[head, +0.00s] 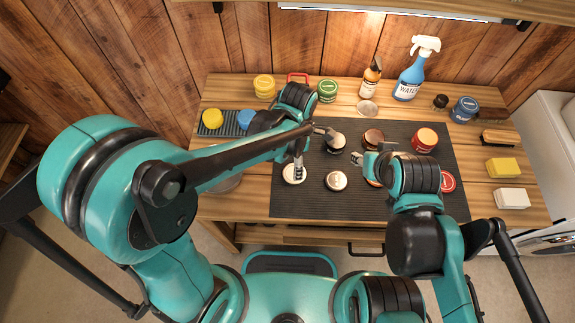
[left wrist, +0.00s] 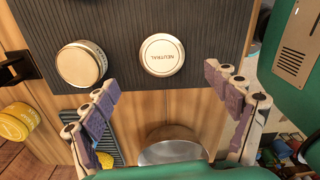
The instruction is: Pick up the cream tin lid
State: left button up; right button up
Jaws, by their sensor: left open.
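A round cream lid (head: 294,173) with a gold rim lies at the left edge of the dark ribbed mat (head: 310,208). In the left wrist view this lid (left wrist: 161,55) reads "NEUTRAL" and lies flat just beyond the fingertips. My left gripper (head: 312,150) is open and empty, with one finger close over the lid in the head view. In the left wrist view the gripper (left wrist: 165,108) has its fingers spread wide, short of the lid. My right gripper (head: 370,152) is over the mat's right part; its fingers are partly hidden by the arm.
A metal bowl (left wrist: 172,152) is near the left gripper. Spray bottle (head: 410,80) stands behind; sponge (head: 503,167) at right.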

pick_arm(q)
notch_tip(320, 180, down, 6)
jog(key=b, duration=0.2)
jog(key=shift+s+f+b, duration=0.1)
jog(key=shift+s+b, duration=0.05)
jog(key=shift+b, duration=0.15)
jog(key=shift+f, duration=0.35)
jog(key=c, duration=0.9)
